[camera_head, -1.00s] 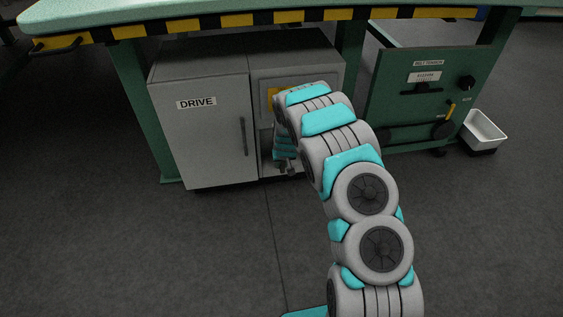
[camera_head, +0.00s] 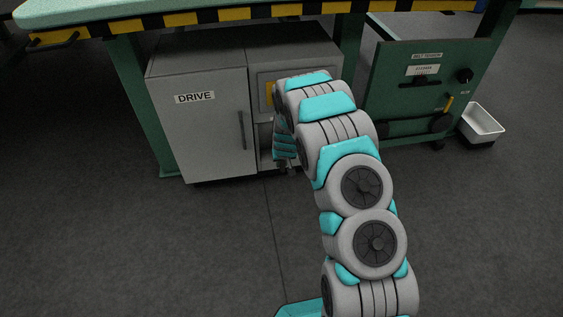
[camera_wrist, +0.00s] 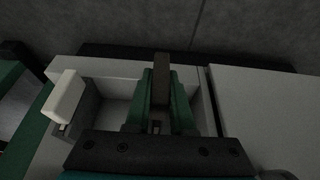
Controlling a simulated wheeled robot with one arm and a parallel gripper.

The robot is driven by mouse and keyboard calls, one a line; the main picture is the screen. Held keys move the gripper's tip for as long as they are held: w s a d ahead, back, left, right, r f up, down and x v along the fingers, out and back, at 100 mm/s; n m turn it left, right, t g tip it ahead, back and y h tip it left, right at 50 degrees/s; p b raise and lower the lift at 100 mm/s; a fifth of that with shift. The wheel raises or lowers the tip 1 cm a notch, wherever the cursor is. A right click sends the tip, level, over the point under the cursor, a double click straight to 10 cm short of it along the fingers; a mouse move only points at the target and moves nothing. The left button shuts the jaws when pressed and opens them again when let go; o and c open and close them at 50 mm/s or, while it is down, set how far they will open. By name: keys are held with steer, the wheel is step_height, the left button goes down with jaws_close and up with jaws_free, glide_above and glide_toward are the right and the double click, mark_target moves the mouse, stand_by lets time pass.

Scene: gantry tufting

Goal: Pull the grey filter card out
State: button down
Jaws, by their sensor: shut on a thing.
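In the wrist view, my gripper (camera_wrist: 160,122) is shut on a narrow dark grey strip, which looks like the edge of the grey filter card (camera_wrist: 162,72). The strip stands between the two green fingers and extends beyond their tips. The fingers are over an open recess (camera_wrist: 112,107) in the light grey cabinet. I cannot tell how much of the card is inside its slot. In the head view, my gripper (camera_head: 286,168) is low in front of the cabinet's right part. My arm hides the card there.
The grey DRIVE cabinet (camera_head: 205,130) stands under a table with a yellow-black striped edge (camera_head: 240,18). A white block (camera_wrist: 65,96) sits beside the recess. A green panel (camera_head: 420,95) and a white bin (camera_head: 482,123) stand to the right. The floor in front is clear.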

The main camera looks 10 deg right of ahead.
steer(key=shift+s+b, duration=0.3)
steer(key=shift+s, duration=0.45)
steer(key=shift+s+b, duration=0.3)
steer(key=shift+s, duration=0.2)
steer(key=shift+s, duration=0.5)
